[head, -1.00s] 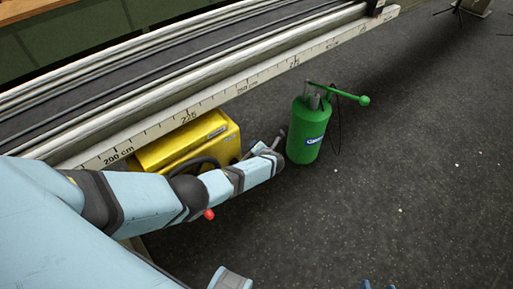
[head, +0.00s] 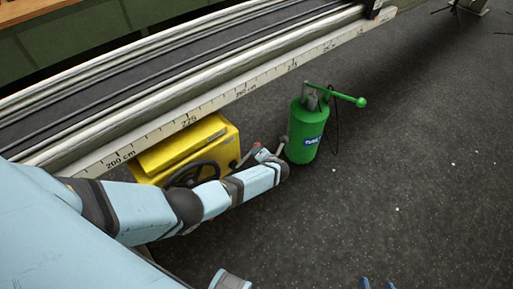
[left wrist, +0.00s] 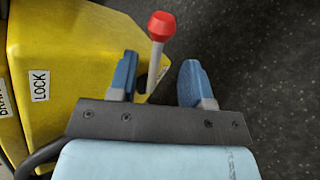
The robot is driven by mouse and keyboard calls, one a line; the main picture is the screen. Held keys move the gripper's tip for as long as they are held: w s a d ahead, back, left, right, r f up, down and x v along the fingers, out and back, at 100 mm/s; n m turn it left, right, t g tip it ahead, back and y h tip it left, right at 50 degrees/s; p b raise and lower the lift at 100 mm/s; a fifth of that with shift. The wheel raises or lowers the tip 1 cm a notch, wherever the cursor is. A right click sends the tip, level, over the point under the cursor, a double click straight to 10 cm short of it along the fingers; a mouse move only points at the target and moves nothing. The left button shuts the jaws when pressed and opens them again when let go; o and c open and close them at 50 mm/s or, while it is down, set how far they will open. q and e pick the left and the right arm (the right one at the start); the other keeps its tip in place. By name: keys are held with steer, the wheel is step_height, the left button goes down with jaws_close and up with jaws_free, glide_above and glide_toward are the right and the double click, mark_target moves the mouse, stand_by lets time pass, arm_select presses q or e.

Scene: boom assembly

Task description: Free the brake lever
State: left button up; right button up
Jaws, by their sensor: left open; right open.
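The brake lever (left wrist: 161,26), with a red knob and a pale stem, stands beside a yellow housing (left wrist: 45,80) in the left wrist view. A white LOCK label is on the housing; another label beside it is cut off. My left gripper (left wrist: 158,80) is open. The lever's stem shows between its blue fingers, nearer the left one, and the knob shows beyond the fingertips; contact cannot be told. My right gripper (head: 377,285) is open at the bottom edge, away from the box.
A dark handwheel (head: 193,174) is on the yellow box, partly behind my arm. A green canister (head: 308,135) with a pump handle stands just right of my left arm. A long rail (head: 230,85) with a centimetre scale runs above the box. The floor at right is mostly clear.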

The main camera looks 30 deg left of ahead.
arm_select(q)
steer(key=p+v, duration=0.2)
steer(key=v, duration=0.6)
steer(key=shift+s+d+r, duration=0.15)
steer(key=shift+d+r, duration=0.05)
